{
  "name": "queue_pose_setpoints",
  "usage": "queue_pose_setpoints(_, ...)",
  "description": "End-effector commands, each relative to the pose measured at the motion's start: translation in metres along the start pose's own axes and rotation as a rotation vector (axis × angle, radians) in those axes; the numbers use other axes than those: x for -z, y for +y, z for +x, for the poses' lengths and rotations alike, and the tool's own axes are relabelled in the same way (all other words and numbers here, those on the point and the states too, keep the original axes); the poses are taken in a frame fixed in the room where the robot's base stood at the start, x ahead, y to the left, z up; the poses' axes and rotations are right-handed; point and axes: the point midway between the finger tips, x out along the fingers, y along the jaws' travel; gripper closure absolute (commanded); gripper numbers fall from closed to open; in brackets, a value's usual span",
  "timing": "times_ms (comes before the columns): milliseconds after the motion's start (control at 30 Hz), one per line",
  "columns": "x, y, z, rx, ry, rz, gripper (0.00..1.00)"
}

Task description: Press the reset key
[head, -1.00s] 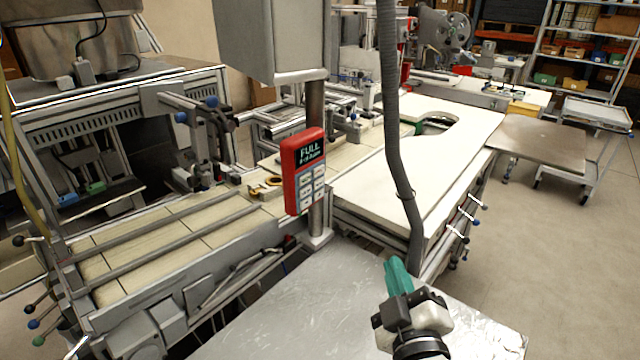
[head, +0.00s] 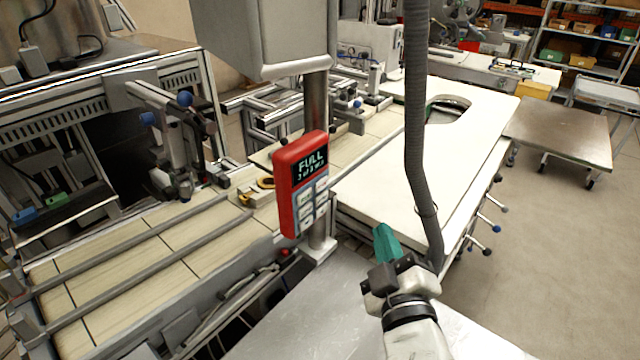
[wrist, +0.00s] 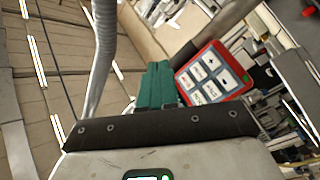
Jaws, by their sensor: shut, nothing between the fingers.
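A red control box (head: 286,190) is fixed on a metal post, with a dark display reading "FULL" over a smaller line that I cannot read surely. Two columns of pale keys (head: 307,205) lie below the display. In the wrist view the box (wrist: 238,92) appears tilted, to the right of my fingers, with several white keys facing me. Their labels are too small to tell which is the reset key. My gripper (head: 383,238), with green fingers, is shut and empty. It is right of and below the box in the head view, apart from it. The fingers also show in the wrist view (wrist: 157,82).
A grey hose (head: 416,130) hangs just behind and right of my gripper. A grey cabinet (head: 265,35) is above the box. A white worktop (head: 440,150) lies behind, a tiled conveyor bed (head: 150,255) to the left. A shiny metal surface (head: 310,310) lies below.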

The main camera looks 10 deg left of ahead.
Motion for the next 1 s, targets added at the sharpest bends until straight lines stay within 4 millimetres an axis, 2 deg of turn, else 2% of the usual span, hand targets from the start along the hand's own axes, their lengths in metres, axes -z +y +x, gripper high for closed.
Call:
queue_pose_setpoints(567,0.001,-0.003,0.002,0.001,0.0,0.0,1.0)
queue_pose_setpoints(1000,0.026,-0.03,0.038,0.0,0.003,0.0,1.0)
